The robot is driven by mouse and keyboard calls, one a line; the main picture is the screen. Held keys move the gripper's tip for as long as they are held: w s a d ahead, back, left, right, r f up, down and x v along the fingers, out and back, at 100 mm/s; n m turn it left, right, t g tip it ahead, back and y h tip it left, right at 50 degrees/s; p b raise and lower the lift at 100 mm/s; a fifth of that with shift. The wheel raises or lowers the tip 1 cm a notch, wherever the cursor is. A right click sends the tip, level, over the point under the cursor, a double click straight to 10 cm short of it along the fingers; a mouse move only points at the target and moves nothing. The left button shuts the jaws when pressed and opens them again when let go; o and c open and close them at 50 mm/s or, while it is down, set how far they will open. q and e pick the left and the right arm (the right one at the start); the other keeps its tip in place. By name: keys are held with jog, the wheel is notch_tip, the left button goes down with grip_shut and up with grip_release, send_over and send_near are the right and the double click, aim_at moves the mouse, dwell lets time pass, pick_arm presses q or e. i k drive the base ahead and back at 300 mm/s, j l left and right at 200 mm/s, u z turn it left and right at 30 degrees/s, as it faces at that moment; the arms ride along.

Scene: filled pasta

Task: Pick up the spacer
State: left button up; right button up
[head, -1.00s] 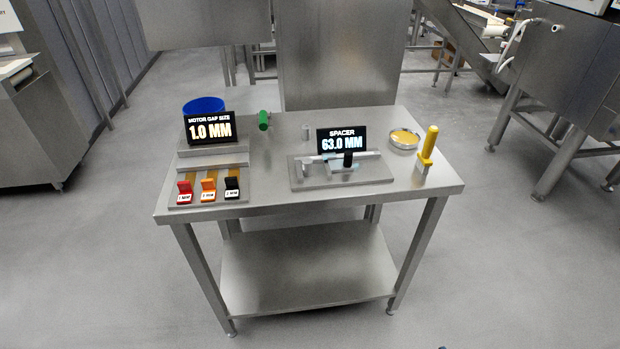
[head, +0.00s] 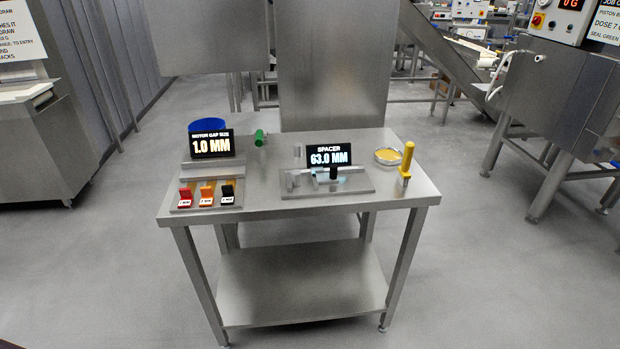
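A display reading "SPACER 63.0 MM" (head: 329,157) stands on the right half of the steel table (head: 300,204). In front of it is a grey measuring fixture (head: 352,186) with upright jaws and a short black cylinder (head: 334,173). A small grey upright cylinder (head: 298,151) stands behind the fixture's left end. No part is labelled as the spacer apart from the display, so I cannot tell which piece it is. Neither of my grippers is in view.
The table's left side holds a "1.0 MM" motor gap display (head: 211,144), red, orange and black gauge pieces (head: 207,194), a blue container (head: 208,125) and a green cylinder (head: 259,137). A yellow-handled tool (head: 407,160) and round dish (head: 388,156) stand right. Floor in front is clear.

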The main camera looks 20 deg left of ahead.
aim_at(296, 176)
jog(key=j+z, duration=0.35)
jog(key=j, duration=1.25)
jog(key=i+j, duration=0.1)
jog(key=j, duration=1.65)
jog(key=i, duration=0.05)
